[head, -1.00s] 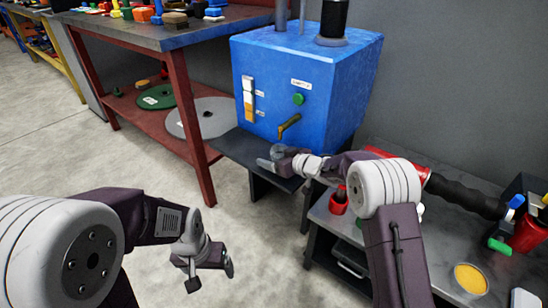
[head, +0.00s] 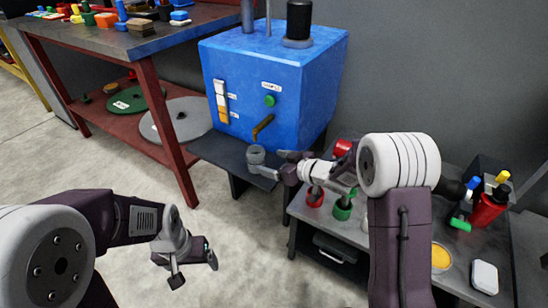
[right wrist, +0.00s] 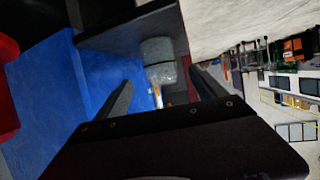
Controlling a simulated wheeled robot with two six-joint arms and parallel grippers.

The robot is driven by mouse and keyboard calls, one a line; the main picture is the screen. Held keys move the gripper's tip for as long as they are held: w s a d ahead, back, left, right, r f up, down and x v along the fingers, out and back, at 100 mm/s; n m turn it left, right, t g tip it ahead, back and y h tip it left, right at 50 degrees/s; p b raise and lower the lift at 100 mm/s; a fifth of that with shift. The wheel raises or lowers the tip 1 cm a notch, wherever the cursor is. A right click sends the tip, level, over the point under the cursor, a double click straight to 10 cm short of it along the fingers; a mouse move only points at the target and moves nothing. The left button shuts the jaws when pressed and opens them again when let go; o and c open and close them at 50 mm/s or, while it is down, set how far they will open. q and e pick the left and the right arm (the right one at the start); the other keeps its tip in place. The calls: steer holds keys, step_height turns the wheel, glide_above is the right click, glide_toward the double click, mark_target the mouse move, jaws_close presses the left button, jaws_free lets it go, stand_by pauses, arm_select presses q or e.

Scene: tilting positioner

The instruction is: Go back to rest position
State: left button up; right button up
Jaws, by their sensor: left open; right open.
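My right gripper (head: 276,165) is open and empty in the head view, beside a small grey metal cup (head: 256,155). The cup stands on the dark shelf (head: 218,153) of the blue machine (head: 262,85), below its brass spout (head: 263,126). In the right wrist view the cup (right wrist: 158,62) shows beyond the open fingers, around the gap between them; whether a finger touches it I cannot tell. My left gripper (head: 194,267) is open and empty, low over the bare floor at the lower left.
A red-framed workbench (head: 150,42) with coloured items on top stands at the left back. A grey low table (head: 325,228) under my right arm holds red and green containers, a yellow disc and a white block. The floor between is clear.

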steer(key=shift+s+d+r, duration=0.1)
steer(key=shift+s+d, duration=0.05)
stand_by(0.3)
